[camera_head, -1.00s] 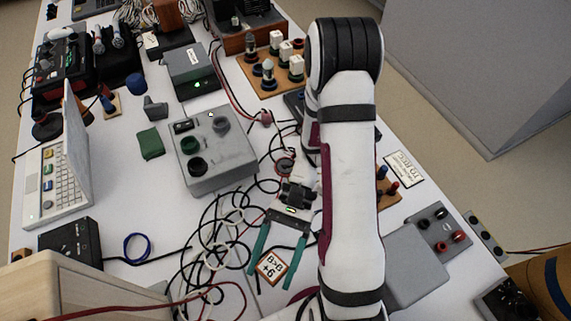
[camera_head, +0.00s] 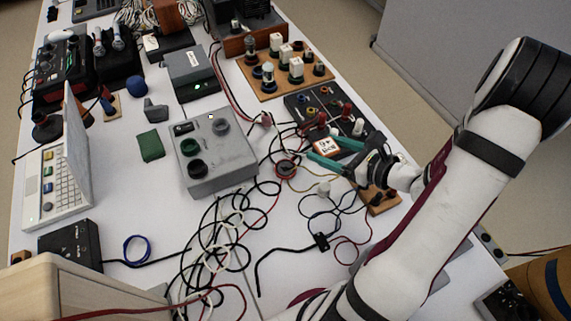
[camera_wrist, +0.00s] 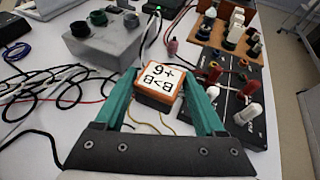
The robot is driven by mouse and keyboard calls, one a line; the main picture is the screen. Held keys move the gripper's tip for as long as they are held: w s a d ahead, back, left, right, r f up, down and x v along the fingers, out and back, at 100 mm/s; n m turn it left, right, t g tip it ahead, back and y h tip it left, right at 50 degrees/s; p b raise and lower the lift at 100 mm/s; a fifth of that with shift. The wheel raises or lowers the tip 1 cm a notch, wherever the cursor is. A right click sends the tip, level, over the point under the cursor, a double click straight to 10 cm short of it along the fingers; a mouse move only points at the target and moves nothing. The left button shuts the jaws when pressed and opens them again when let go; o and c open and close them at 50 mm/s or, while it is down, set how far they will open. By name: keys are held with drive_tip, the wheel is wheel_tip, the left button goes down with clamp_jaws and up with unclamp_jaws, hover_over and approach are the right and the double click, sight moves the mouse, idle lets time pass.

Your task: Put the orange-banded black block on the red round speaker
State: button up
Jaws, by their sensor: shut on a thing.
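My gripper (camera_head: 322,148) has teal fingers and is shut on the orange-banded block (camera_head: 326,149). The block has a white face with black lettering and an orange edge. In the wrist view the block (camera_wrist: 160,87) sits between my two fingertips, its lettered face towards the camera. The red round speaker (camera_head: 286,168) lies on the table, to the left of and nearer the head camera than the block. I cannot make out the speaker in the wrist view.
A grey box with knobs (camera_head: 215,160) stands left of the speaker. A black panel with coloured posts (camera_head: 318,103) is beyond my gripper, by a wooden board with parts (camera_head: 280,78). Loose cables (camera_head: 215,240) cover the table in front.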

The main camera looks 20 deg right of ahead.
hover_over(285, 168)
drive_tip(key=f, duration=0.5)
drive_tip(key=shift+s+d+f, duration=0.2)
drive_tip(key=shift+s+f, duration=0.05)
drive_tip(key=shift+s, duration=0.05)
drive_tip(key=shift+w+a+f, duration=0.1)
drive_tip(key=shift+w+f, duration=0.05)
drive_tip(key=shift+f, duration=0.95)
drive_tip(key=shift+w+a+f, duration=0.1)
drive_tip(key=shift+f, duration=1)
drive_tip(key=o, duration=1.4)
drive_tip(key=shift+f, duration=0.1)
drive_tip(key=shift+c, duration=0.2)
